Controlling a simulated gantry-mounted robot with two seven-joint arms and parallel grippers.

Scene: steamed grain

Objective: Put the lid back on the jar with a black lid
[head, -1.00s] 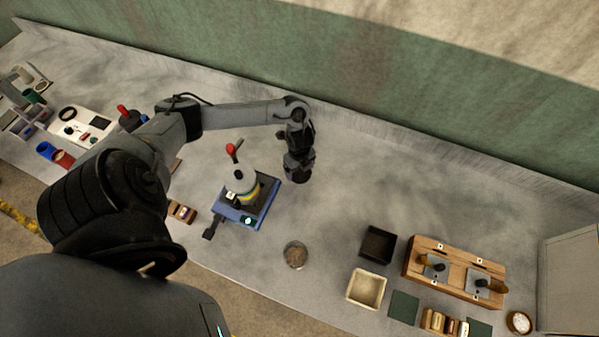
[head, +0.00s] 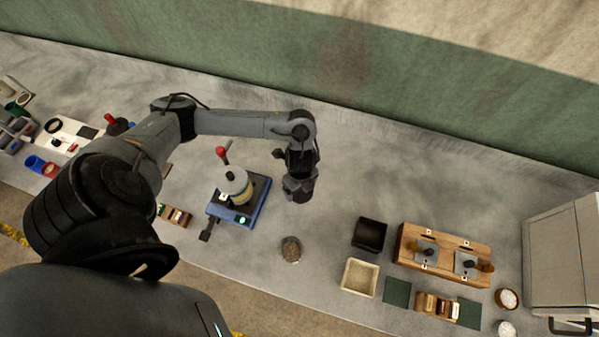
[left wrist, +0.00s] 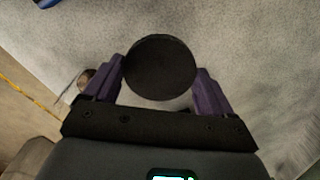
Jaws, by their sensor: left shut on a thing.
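My left gripper (head: 299,196) hangs over the middle of the counter, to the right of the blue device and behind the small round container. In the left wrist view its purple fingers (left wrist: 160,85) are shut on a black round lid (left wrist: 160,67), seen from above as a flat disc. Whether anything is under the disc is hidden. A small round container (head: 291,249) with brown contents stands in front of the gripper, apart from it, its top open. I cannot tell whether it is the jar. My right gripper is not in view.
A blue device (head: 254,213) bearing a pot (head: 235,184) and a red-tipped handle (head: 222,153) stands left of the gripper. To the right are a black tray (head: 370,235), a cream tray (head: 359,278) and a wooden stand (head: 410,241). The counter behind the gripper is clear.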

